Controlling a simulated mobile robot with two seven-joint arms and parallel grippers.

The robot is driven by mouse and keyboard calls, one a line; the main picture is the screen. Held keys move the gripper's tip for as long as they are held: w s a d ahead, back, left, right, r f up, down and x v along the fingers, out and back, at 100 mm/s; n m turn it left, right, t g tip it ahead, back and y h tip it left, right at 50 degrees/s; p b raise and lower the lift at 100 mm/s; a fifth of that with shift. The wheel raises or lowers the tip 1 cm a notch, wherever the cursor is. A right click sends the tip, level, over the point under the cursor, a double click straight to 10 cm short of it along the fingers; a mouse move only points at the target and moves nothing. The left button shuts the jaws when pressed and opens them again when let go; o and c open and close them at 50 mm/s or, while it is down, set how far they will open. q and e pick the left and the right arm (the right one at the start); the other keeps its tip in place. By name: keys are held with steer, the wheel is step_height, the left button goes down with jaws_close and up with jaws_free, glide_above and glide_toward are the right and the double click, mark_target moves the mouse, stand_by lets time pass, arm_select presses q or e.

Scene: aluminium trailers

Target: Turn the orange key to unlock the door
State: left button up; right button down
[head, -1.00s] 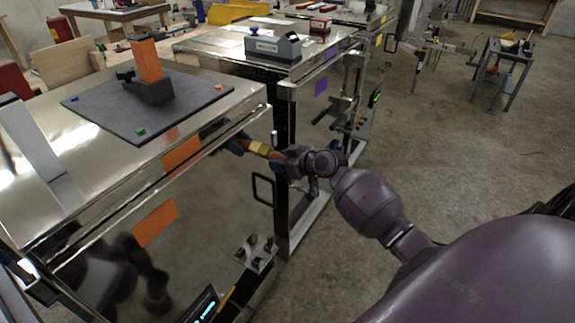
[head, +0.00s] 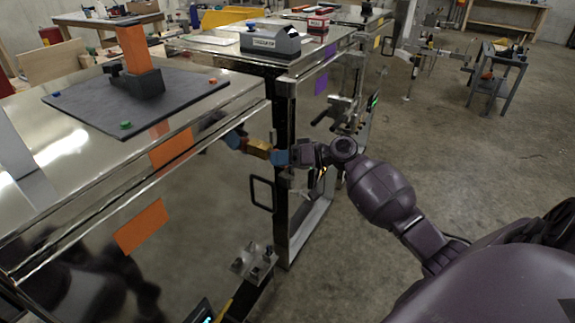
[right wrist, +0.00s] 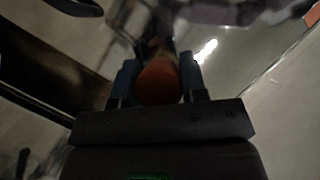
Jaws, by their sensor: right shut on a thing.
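My right gripper (head: 280,157) reaches the right edge of the nearest shiny metal door (head: 200,215), just above a black loop handle (head: 262,193). In the right wrist view its blue fingers are shut on the rounded orange key (right wrist: 158,80). In the head view a blue finger faces the camera and hides most of the key. A brass-coloured lock piece (head: 259,150) shows just beyond the fingertips. The polished door mirrors the brass piece and blue fingers to its left. How far the key is turned cannot be told.
An orange label (head: 141,227) is on the door. On the metal top, a dark board (head: 95,110) carries an orange block (head: 134,50) in a black holder. A second metal unit with a grey device (head: 270,42) stands behind.

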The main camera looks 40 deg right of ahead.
steer(key=shift+a+f, duration=0.1)
steer(key=shift+a, duration=0.1)
steer(key=c, duration=0.6)
jaws_free()
steer(key=shift+d, duration=0.1)
steer(key=shift+s+d+f, duration=0.3)
steer(key=shift+s+d, duration=0.15)
steer(key=shift+s, duration=0.75)
steer(key=shift+s+d+f, duration=0.25)
steer(key=shift+s+d, duration=0.2)
steer(key=shift+s, duration=0.8)
steer(key=shift+s+d+f, duration=0.3)
steer(key=shift+s+d, duration=0.15)
steer(key=shift+s, duration=0.75)
